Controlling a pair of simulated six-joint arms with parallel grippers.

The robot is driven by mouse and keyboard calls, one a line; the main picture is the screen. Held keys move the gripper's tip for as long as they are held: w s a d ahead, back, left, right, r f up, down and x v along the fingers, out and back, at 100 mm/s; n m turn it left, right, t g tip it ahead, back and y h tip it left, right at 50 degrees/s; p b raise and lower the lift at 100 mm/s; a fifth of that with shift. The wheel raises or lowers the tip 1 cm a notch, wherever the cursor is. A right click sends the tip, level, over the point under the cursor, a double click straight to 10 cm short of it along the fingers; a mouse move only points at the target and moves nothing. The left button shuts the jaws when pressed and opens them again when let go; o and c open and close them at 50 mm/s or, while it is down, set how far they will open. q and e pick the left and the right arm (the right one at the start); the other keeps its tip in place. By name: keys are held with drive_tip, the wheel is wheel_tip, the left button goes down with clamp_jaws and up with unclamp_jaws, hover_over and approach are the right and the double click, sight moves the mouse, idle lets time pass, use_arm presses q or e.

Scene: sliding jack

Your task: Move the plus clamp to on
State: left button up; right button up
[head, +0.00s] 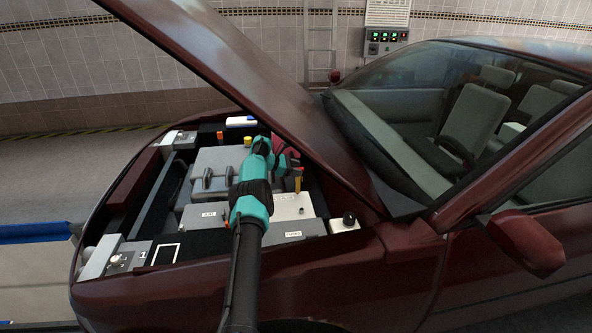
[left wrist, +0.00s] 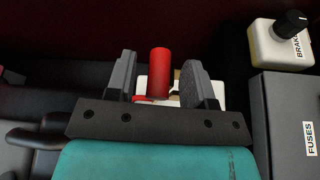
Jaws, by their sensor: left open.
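A red upright cylinder (left wrist: 159,70), which looks like the plus clamp's handle, rises from a white block (left wrist: 142,88) in the left wrist view. My left gripper (left wrist: 158,74) is open, with one dark finger on each side of the red cylinder and gaps between. In the head view my left gripper (head: 284,155) reaches over the engine bay, below the raised hood, and mostly hides the clamp. The clamp's lower part and its on position cannot be made out. My right gripper is in neither view.
The raised hood (head: 250,75) slopes close above my left gripper. A brake fluid bottle (head: 345,223) with a black cap and a grey fuse box (head: 295,230) lie to the right. Yellow and orange caps and grey engine covers (head: 215,165) fill the bay.

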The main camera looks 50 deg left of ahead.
use_arm(q)
drive_tip(key=shift+r, duration=0.1)
clamp_jaws()
idle(0.5)
drive_tip(key=shift+s+d+m, duration=0.25)
drive_tip(key=shift+d+m, duration=0.05)
drive_tip(key=shift+d, duration=0.05)
idle(0.7)
drive_tip(key=s+d+f+m+t+y, duration=0.1)
drive_tip(key=s+d+f+m+y, duration=0.1)
drive_tip(key=d, duration=0.4)
drive_tip(key=shift+s+f+m+t, duration=0.4)
drive_tip(key=shift+s+f+m, duration=0.3)
drive_tip(key=shift+s+f, duration=0.15)
drive_tip(key=shift+d, duration=0.15)
